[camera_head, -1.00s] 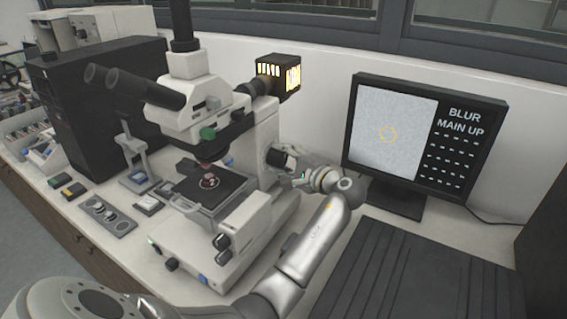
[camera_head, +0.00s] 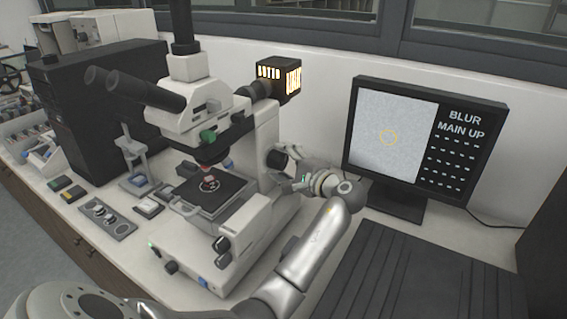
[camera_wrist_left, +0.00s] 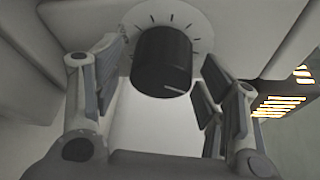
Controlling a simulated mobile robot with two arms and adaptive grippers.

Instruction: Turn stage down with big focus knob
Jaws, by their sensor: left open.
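The big focus knob (camera_head: 276,159) is a black cylinder on the right side of the white microscope (camera_head: 187,241). In the left wrist view the knob (camera_wrist_left: 163,64) shows a pale pointer line and a white tick-marked dial behind it. My left gripper (camera_head: 288,168) is open at the knob; in the wrist view its fingers (camera_wrist_left: 158,88) stand to either side, apart from it. The black stage (camera_head: 228,187) carries a small reddish sample (camera_head: 209,184) below the objective. The monitor (camera_head: 400,140) reads "BLUR MAIN UP" beside a grey image with a yellow ring. My right gripper is not in view.
A lamp housing (camera_head: 279,77) with glowing slots is at the back of the microscope, above my left gripper. Smaller black knobs (camera_head: 222,246) sit low on the near side. A black ribbed panel (camera_head: 395,275) lies at lower right. A black box (camera_head: 100,110) stands left.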

